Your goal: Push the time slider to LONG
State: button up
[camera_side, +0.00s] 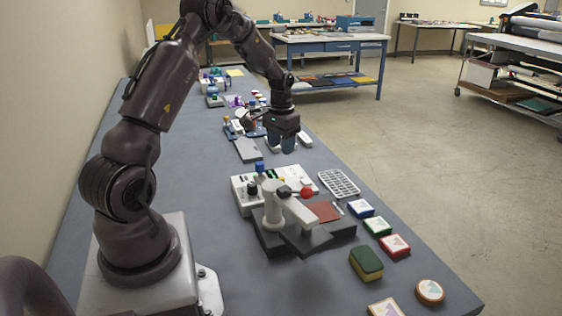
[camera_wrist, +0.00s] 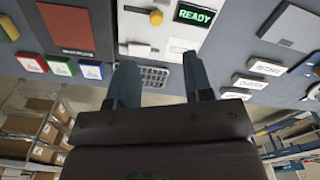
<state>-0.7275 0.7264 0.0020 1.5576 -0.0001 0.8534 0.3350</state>
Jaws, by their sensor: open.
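The white control panel (camera_side: 243,186) stands mid-table in the side view, with a blue knob (camera_side: 260,168) and a dark knob on it. In the wrist view a white panel (camera_wrist: 185,35) carries a yellow knob (camera_wrist: 156,18) and a green READY display (camera_wrist: 195,14). I cannot make out the time slider or a LONG mark. My gripper (camera_side: 282,143) hangs above the table beyond the panel, fingers down and apart, empty. In the wrist view my gripper (camera_wrist: 159,62) reaches over the panel's lower edge; its fingers hide part of that edge.
A press with a red ball handle (camera_side: 306,193) stands against the panel. A grey grid tray (camera_side: 338,183) and coloured tiles, including a green one (camera_side: 378,226), lie to its right. A green-yellow sponge (camera_side: 366,263) lies in front. A grey plate (camera_side: 247,150) lies left of the gripper.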

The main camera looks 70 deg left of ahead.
jog(key=shift+r, duration=1.5)
jog(key=s+d+r+m+t, duration=0.1)
jog(key=s+d+r, duration=0.4)
jog(key=d, duration=0.5)
jog(key=s+d+r+m+t, duration=0.2)
jog(key=s+d+r, duration=0.3)
jog(key=d, duration=0.5)
jog(key=s+d+r+m+t, duration=0.1)
jog(key=s+d+r, duration=0.4)
jog(key=d, duration=0.6)
notch_tip(320, 180, up, 2)
jog(key=shift+r+m+t, duration=0.1)
jog(key=shift+m+t, duration=0.2)
jog(key=shift+t, duration=0.5)
